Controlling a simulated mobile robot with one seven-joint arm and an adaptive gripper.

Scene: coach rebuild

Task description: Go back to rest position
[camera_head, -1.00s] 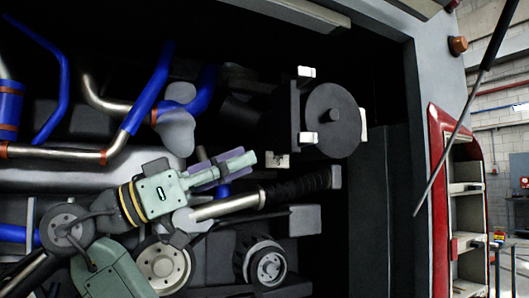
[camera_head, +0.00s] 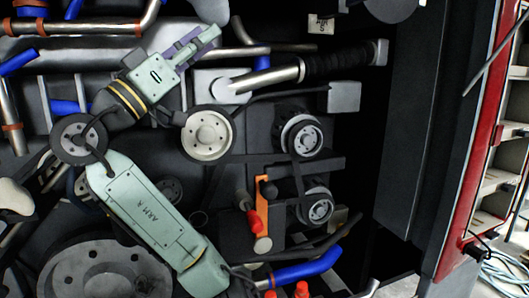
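My arm reaches up from the lower middle of the head view, its pale green link marked "ARM A", and bends at a dark round joint on the left. My gripper (camera_head: 205,38) is at the upper end, pointing up and to the right in front of the engine bay. It has purple and pale green parts. Its fingers are too small to tell whether they are open or shut. I see no object clearly held in it.
Pulleys (camera_head: 207,134) and a belt lie right of my arm. An orange lever (camera_head: 262,207) and red-handled part (camera_head: 253,220) are below them. A black ribbed hose (camera_head: 340,61) is at upper right. Blue pipes (camera_head: 306,268) run below. The red-edged door frame (camera_head: 480,150) stands right.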

